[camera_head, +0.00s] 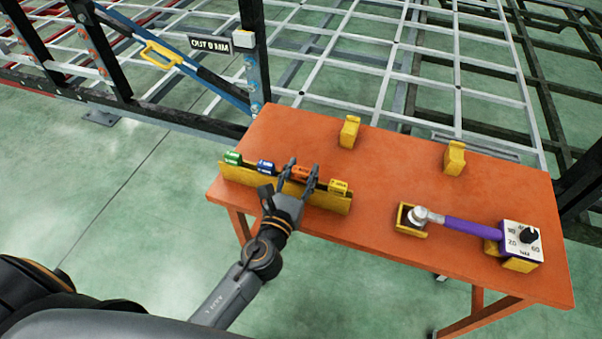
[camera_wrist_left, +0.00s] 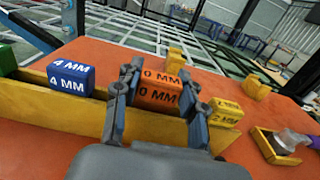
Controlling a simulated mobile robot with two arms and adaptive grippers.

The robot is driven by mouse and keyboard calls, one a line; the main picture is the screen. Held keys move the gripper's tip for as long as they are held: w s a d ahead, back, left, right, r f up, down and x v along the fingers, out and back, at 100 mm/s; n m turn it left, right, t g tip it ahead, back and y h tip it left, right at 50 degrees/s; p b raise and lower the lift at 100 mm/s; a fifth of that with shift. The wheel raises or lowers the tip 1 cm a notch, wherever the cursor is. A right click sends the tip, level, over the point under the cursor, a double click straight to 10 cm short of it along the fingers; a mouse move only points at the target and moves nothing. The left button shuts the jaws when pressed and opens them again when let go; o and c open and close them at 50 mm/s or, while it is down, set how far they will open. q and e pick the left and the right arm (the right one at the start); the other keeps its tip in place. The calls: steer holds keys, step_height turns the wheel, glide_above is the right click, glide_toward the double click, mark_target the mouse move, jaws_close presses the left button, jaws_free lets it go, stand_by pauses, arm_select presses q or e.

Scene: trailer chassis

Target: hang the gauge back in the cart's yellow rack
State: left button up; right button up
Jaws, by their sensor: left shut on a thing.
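The yellow rack (camera_head: 232,174) lies along the left front of the orange cart top. It also crosses the left wrist view (camera_wrist_left: 60,113). An orange gauge (camera_head: 301,173) marked "0 MM", its front part hidden by a finger, is between the fingers of my left gripper (camera_head: 299,176). The wrist view shows the gripper (camera_wrist_left: 156,95) shut on this gauge (camera_wrist_left: 158,92), in line with the rack's row. Whether it is fully seated is hidden by the fingers. A green gauge (camera_head: 233,158), a blue "4 MM" gauge (camera_head: 265,167) and a yellow gauge (camera_head: 338,187) sit in the rack.
A purple-handled torque tool (camera_head: 470,228) with a dial box (camera_head: 521,241) lies in yellow holders at the cart's right. Two yellow brackets (camera_head: 349,132) (camera_head: 454,158) stand at the back. The chassis frame (camera_head: 257,60) with a sign (camera_head: 209,42) rises behind. The cart's middle is clear.

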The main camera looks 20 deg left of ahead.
arm_select(q)
steer(key=shift+f+b, duration=0.6)
steer(key=o, duration=1.1)
steer(key=shift+r, duration=0.15)
